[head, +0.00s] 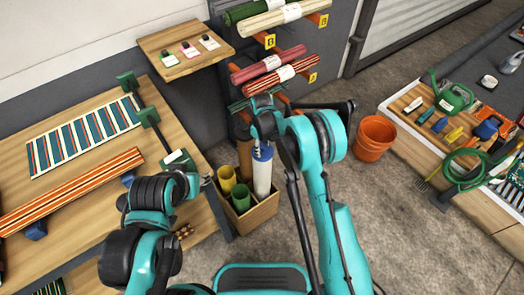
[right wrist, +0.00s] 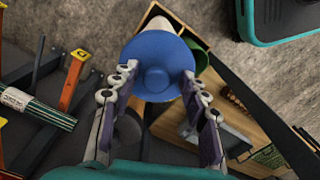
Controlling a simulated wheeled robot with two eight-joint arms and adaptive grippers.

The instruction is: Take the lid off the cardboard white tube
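The white cardboard tube (head: 262,178) stands upright in a wooden box, with a blue lid (head: 262,153) on its top end. In the right wrist view the lid (right wrist: 158,70) is a round blue disc with a raised knob in its middle. My right gripper (right wrist: 158,78) is open, its two fingers spread over opposite edges of the lid. I cannot tell whether they touch it. In the head view the right gripper (head: 262,130) is just above the lid, partly hidden by its arm.
The box (head: 258,217) also holds a yellow tube (head: 227,178) and a green tube (head: 241,196). A wooden workbench (head: 100,210) is at the left and rolled rugs (head: 272,62) hang on a rack behind. An orange bucket (head: 374,137) stands on the floor to the right.

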